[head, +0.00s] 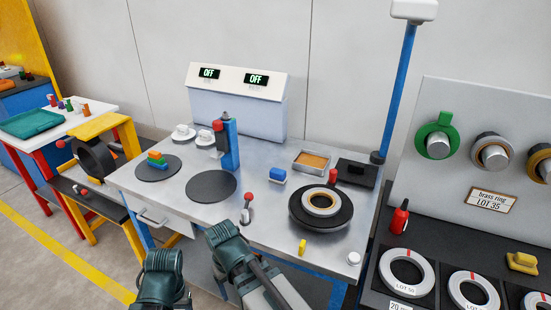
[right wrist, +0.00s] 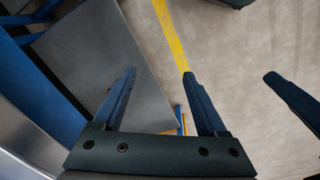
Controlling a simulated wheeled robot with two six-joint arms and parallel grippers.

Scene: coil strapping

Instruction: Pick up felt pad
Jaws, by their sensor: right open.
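No thing is clearly marked as the felt pad. A small blue block with a pale lower edge (head: 278,174) lies on the metal table, left of a shallow tray (head: 297,165) that holds a flat orange-brown layer (head: 313,159). I cannot tell which of these is the felt pad. My right gripper (head: 226,236) is at the table's front edge, apart from both; in the right wrist view (right wrist: 160,88) its two fingers are spread with nothing between them. My left gripper (head: 163,264) is lower left, before the table; its fingertips are hidden in the head view.
On the metal table (head: 262,212) stand a turntable with a ring (head: 321,207), dark round mats (head: 211,186), a red-knobbed lever (head: 248,204), a yellow piece (head: 302,247) and a blue post (head: 230,146). A ring rack (head: 455,120) is at right. Floor lies open at left.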

